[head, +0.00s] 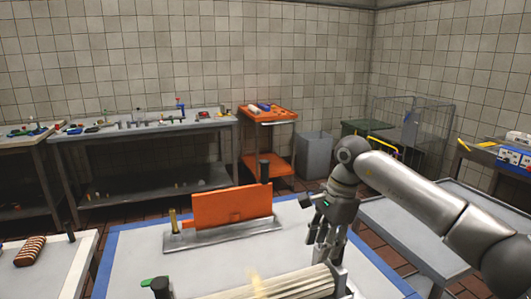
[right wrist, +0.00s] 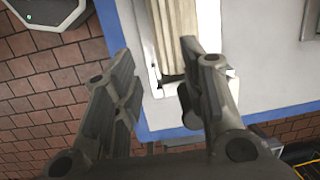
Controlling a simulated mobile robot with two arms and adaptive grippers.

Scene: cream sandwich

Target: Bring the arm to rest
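My right gripper (head: 326,250) hangs from the arm that comes in from the right, above the right part of the blue-edged table (head: 130,262). In the right wrist view the two fingers of this gripper (right wrist: 152,72) stand wide apart with nothing held between them. A cream ribbed long piece (head: 275,285) lies in a holder at the front of the table. Its end (right wrist: 175,35) shows beyond the fingers in the right wrist view, partly covered by the right finger; I cannot tell whether they touch. My left gripper is not in view.
An orange upright plate (head: 232,208) stands on a grey base on the table, left of my gripper. A grey table (head: 410,232) lies under my right arm. An orange cart (head: 268,116), a grey bin (head: 313,155) and cluttered workbenches (head: 150,130) stand by the back wall.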

